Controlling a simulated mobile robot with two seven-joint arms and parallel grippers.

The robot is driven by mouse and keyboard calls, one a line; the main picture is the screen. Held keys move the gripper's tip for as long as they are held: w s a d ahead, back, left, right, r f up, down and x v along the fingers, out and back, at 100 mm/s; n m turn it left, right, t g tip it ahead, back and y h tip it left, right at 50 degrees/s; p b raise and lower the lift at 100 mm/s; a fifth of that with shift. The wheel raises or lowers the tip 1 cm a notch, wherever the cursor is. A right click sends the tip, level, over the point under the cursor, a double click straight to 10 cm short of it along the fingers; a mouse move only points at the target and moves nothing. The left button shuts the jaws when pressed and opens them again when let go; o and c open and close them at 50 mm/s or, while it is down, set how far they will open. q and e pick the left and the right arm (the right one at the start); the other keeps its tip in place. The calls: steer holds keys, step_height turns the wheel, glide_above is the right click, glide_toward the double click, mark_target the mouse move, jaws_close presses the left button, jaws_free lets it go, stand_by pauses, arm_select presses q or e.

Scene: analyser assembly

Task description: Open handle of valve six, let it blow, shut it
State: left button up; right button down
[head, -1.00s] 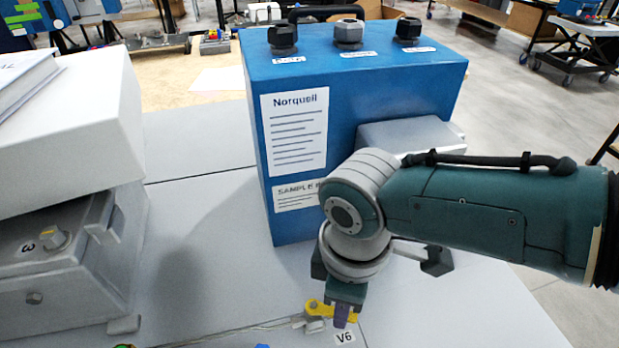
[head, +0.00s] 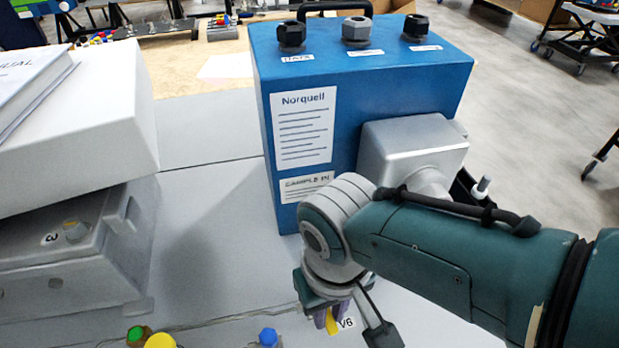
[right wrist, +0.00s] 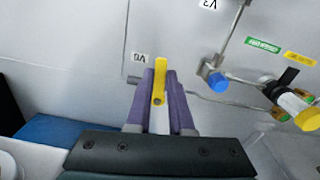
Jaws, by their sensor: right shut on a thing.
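The yellow handle of valve six (head: 332,323) is low in the head view, beside the white V6 label (head: 347,323). My right gripper (head: 327,318) points down over it with its purple fingers on either side. In the right wrist view the yellow handle (right wrist: 160,80) lies between the two fingers (right wrist: 160,98), which are shut on it. The V6 label (right wrist: 139,57) appears upside down just left of the fingers there. The valve body is mostly hidden by the gripper. My left gripper is not in view.
A blue Norquell box (head: 390,90) stands behind my right arm. A grey case (head: 70,255) under a white box (head: 75,140) stands at left. Blue (head: 268,337), yellow (head: 160,341) and green (head: 138,334) knobs sit at the front edge. A thin line runs toward the valve.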

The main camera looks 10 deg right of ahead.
steer(key=shift+a+m, duration=0.3)
steer(key=shift+m, duration=0.5)
steer(key=c, duration=0.8)
jaws_free()
steer(key=shift+r, duration=0.1)
step_height(320, 180, up, 10)
steer(key=p, duration=0.6)
steer(key=shift+p, duration=0.35)
